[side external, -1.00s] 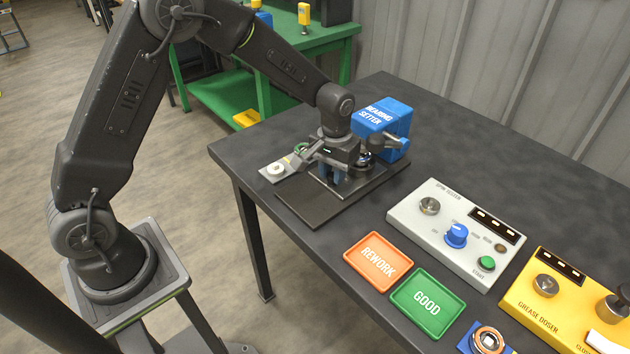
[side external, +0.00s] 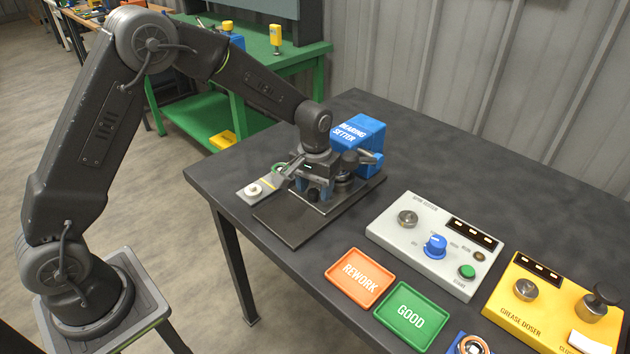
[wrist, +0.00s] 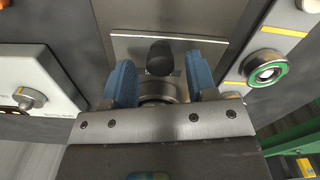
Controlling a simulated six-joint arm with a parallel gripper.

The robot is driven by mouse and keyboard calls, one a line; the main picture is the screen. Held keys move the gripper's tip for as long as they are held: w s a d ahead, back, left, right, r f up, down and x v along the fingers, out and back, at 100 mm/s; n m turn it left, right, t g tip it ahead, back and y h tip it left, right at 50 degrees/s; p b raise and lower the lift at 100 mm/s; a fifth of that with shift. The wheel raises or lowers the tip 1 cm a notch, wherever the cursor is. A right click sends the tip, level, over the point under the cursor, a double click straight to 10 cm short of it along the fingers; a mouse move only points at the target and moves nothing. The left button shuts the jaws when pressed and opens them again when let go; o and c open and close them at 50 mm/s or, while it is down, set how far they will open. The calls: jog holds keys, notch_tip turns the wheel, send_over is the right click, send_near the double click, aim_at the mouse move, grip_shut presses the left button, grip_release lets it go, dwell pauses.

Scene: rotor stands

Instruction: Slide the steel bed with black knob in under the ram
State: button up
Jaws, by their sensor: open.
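The blue bearing setter press (side external: 358,138) stands on the dark table. Its ram cannot be made out clearly, as my wrist and gripper partly block the front of the press. The steel bed (side external: 330,206) lies on a dark base plate in front of the press, partly hidden by my gripper. In the wrist view the bed (wrist: 132,50) shows with its round black knob (wrist: 160,58). My gripper (wrist: 161,70) is open, with one blue finger on each side of the knob. In the side view my gripper (side external: 318,194) is low over the bed.
To the right are a grey control box (side external: 408,240), an orange REWORK tray (side external: 360,278), a green GOOD tray (side external: 411,318) and a yellow grease doser (side external: 540,305). The table behind the boxes is clear.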

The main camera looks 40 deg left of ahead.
notch_tip(320, 180, up, 14)
dwell(0.5)
jog(key=s+r+t, duration=0.2)
jog(key=s+r, duration=0.4)
jog(key=s, duration=0.1)
jog(key=s+a+m+t, duration=0.1)
jog(key=s+m+t, duration=0.2)
jog(key=s, duration=1.6)
jog(key=shift+s+t, duration=0.2)
jog(key=shift+t, duration=0.1)
